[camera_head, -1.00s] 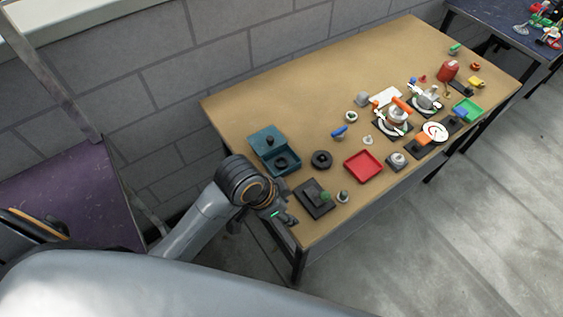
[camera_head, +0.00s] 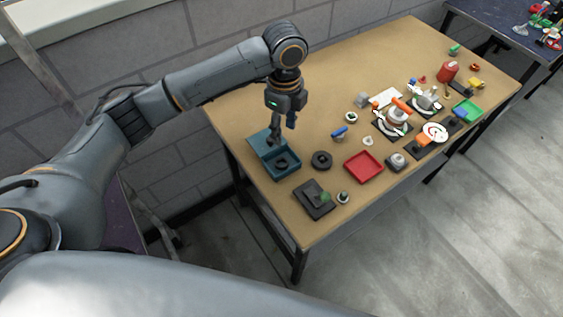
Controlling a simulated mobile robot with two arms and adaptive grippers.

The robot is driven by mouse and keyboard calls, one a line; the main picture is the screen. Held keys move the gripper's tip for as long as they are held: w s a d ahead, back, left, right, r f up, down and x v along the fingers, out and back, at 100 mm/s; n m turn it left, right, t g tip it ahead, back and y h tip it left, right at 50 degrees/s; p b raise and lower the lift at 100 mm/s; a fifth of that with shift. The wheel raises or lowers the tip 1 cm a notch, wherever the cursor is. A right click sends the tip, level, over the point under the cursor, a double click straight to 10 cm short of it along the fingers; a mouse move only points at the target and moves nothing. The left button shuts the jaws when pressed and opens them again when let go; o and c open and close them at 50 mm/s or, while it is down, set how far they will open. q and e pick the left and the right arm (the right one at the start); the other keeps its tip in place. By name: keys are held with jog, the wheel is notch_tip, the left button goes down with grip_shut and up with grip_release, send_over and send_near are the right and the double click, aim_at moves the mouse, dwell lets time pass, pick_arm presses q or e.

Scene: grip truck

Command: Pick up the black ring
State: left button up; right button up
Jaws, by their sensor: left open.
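A black ring (camera_head: 321,160) lies flat on the table, just right of a teal box (camera_head: 289,175). Another dark round ring-like piece (camera_head: 281,163) sits in the front part of that box. My left gripper (camera_head: 281,132) is open and points down over the back part of the box, left of and above the black ring. Its fingers hide the small dark piece at the back of the box. I cannot tell whether a finger touches the box. My right gripper is not in view.
Several small parts crowd the right half of the wooden table (camera_head: 245,108). A wall runs behind. The table's near left edge is close to the box.

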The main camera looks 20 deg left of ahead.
pick_arm(q)
send_over(282, 165)
notch_tip(282, 165, down, 8)
jog(key=shift+w+d+r+p, duration=0.1)
jog(key=shift+d+r+p, duration=0.05)
jog(key=shift+p, duration=0.2)
jog(key=f, duration=0.2)
jog(key=f+p, duration=0.1)
jog(key=f, duration=0.1)
jog(key=shift+a+f, duration=0.1)
jog(key=shift+a, duration=0.15)
jog(key=shift+f, duration=0.55)
jog(key=c, duration=0.9)
